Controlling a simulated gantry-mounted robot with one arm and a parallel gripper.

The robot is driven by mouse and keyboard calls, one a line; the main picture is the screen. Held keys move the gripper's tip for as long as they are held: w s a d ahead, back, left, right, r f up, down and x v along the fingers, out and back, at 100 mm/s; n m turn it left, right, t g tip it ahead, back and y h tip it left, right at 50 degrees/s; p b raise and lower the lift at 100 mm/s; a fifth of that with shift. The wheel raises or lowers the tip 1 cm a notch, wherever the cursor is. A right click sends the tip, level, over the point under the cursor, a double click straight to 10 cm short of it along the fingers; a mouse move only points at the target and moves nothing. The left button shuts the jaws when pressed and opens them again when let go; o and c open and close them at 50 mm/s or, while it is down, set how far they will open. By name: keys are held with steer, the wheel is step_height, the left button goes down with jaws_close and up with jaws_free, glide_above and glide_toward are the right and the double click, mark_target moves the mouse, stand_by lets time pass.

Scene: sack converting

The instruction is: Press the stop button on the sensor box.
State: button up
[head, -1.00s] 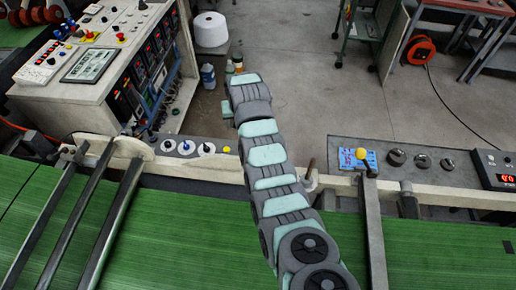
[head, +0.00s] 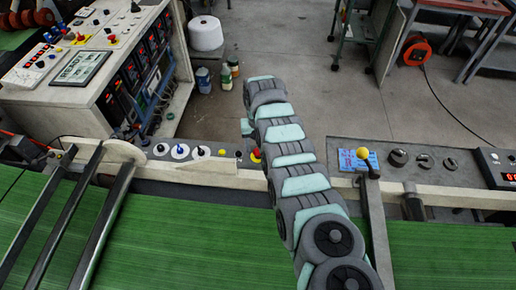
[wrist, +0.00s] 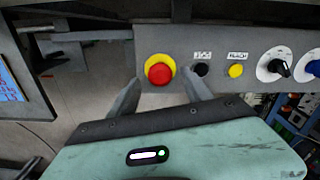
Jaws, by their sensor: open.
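The sensor box (wrist: 213,100) is a grey panel, also in the head view (head: 190,161). Its red stop button (wrist: 159,73) has a yellow collar and shows in the head view (head: 256,155) just left of my arm. In the wrist view my gripper (wrist: 161,85) is open, with one finger on each side of the red button's lower part in the picture. The button is not gripped, and I cannot tell how far the fingertips are from the panel. In the head view my arm hides the fingers.
Beside the stop button are a small black button (wrist: 201,69), a yellow button (wrist: 236,71), a black knob (wrist: 279,68) and a blue knob. In the head view a pale rail (head: 180,170) runs in front, with green belt (head: 170,240) below. A control cabinet (head: 105,60) stands at left.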

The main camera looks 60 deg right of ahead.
steer(key=shift+f, duration=0.6)
jaws_close()
stand_by(0.3)
stand_by(0.9)
